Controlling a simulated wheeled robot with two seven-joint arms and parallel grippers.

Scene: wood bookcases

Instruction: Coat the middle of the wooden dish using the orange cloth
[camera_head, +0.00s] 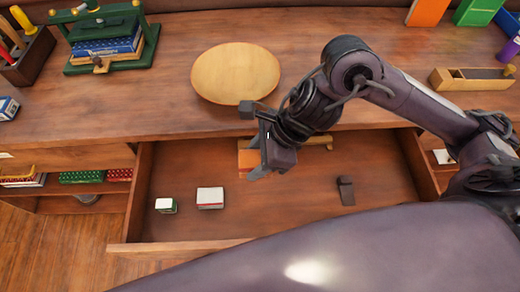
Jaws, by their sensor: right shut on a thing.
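The wooden dish (235,73) is a round, pale, flat disc lying on the desk top near the middle. My right gripper (256,162) points down over the open drawer, in front of the dish and a little to its right. It is shut on the orange cloth (246,158), a small orange piece that shows at the left of its fingers. The gripper hides part of the cloth. Whether the cloth still touches the drawer floor I cannot tell. The dish's top looks bare. My left gripper is out of view.
The open drawer (250,222) holds a red-and-white box (210,198), a small green-and-white box (166,205), a dark small object (346,190) and a yellowish tool (315,142). A green book press (110,38) stands back left. A wooden plane (470,78) lies right.

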